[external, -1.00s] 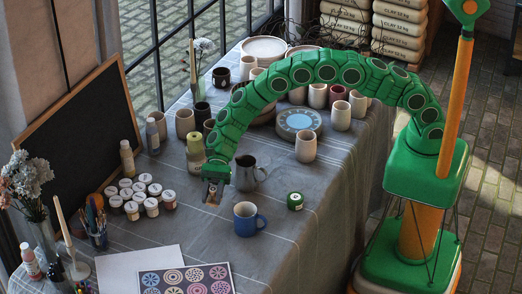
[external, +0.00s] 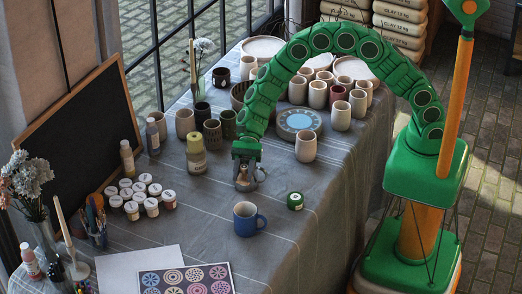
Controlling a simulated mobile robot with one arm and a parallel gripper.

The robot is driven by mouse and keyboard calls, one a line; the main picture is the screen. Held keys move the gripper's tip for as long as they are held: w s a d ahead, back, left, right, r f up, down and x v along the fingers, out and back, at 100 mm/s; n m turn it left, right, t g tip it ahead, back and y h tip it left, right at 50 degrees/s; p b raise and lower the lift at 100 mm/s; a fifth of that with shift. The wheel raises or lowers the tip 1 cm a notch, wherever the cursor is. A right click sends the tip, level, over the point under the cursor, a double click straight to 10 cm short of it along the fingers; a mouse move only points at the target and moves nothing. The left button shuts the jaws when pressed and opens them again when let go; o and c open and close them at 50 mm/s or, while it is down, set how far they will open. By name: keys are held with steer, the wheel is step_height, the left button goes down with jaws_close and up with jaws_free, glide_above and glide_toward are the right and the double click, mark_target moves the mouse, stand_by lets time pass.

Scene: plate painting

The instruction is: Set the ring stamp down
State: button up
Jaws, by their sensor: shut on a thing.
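A yellowish bottle (external: 196,154) stands to the left. A round blue-centred plate (external: 299,122) lies behind right. Cloth left of the mug is clear.

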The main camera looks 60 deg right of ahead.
steer(key=shift+s+d+r, duration=0.2)
steer(key=shift+s+d, duration=0.15)
steer(key=shift+s, duration=0.1)
